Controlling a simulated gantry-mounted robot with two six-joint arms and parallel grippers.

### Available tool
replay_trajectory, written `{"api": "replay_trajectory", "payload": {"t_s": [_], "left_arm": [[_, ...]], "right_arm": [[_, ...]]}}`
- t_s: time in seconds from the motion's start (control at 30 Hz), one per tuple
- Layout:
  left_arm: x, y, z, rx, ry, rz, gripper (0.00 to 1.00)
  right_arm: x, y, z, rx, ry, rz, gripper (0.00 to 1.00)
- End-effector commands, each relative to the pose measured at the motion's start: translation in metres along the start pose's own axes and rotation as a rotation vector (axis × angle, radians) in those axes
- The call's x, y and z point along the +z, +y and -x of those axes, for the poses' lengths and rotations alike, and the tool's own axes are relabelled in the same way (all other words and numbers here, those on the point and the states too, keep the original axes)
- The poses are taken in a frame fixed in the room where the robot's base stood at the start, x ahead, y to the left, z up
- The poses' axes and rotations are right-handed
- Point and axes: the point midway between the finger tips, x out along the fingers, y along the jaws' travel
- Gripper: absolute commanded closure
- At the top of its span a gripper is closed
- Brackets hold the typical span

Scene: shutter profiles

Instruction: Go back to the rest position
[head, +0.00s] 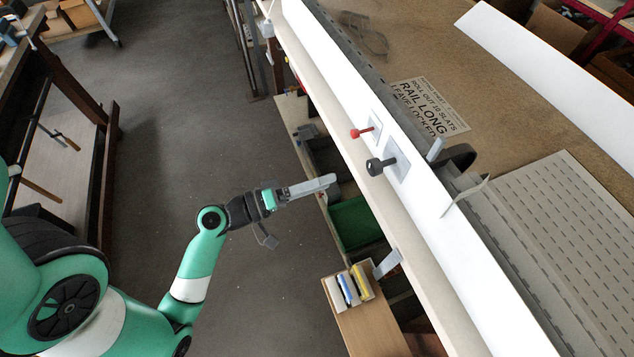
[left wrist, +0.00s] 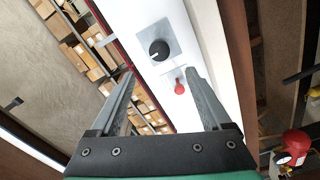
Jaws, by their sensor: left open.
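My left gripper (head: 312,187) is open and empty, in the air to the left of the long white rail (head: 425,200). In the left wrist view, the fingers of my left gripper (left wrist: 160,74) stand wide apart with nothing held between them. Beyond them the white rail (left wrist: 145,20) carries a black knob (left wrist: 160,50) and a red knob (left wrist: 179,87). In the head view the black knob (head: 375,167) and the red knob (head: 355,133) stick out from plates on the rail, apart from the gripper. My right gripper is not in view.
A printed card (head: 430,106) lies on the brown board beyond the rail, and a grey slatted panel (head: 570,235) is at the right. A small box with coloured items (head: 348,287) sits on a wooden surface below the gripper. Open floor (head: 190,110) is at the left.

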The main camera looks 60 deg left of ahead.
Motion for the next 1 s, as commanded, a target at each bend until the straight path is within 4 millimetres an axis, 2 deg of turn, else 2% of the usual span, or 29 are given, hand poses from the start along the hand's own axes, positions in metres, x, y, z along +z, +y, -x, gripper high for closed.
{"api": "replay_trajectory", "payload": {"t_s": [0.17, 0.67, 0.77, 0.87, 0.97, 1.0], "left_arm": [[0.001, 0.001, 0.009, 0.002, -0.001, 0.000, 0.19], [0.001, 0.001, 0.009, 0.002, -0.002, -0.001, 0.19], [0.008, 0.008, 0.004, 0.018, -0.029, -0.006, 0.19], [0.013, 0.044, -0.020, 0.107, -0.093, -0.069, 0.19], [0.021, 0.112, -0.054, 0.257, -0.165, -0.196, 0.19], [0.024, 0.145, -0.069, 0.319, -0.183, -0.274, 0.19]], "right_arm": [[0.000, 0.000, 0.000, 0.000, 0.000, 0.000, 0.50], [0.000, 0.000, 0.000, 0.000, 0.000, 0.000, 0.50], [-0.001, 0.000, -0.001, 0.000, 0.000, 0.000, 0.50], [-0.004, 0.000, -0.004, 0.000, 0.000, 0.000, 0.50], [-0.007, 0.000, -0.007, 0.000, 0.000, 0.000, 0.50], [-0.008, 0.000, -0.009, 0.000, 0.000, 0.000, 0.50]]}}
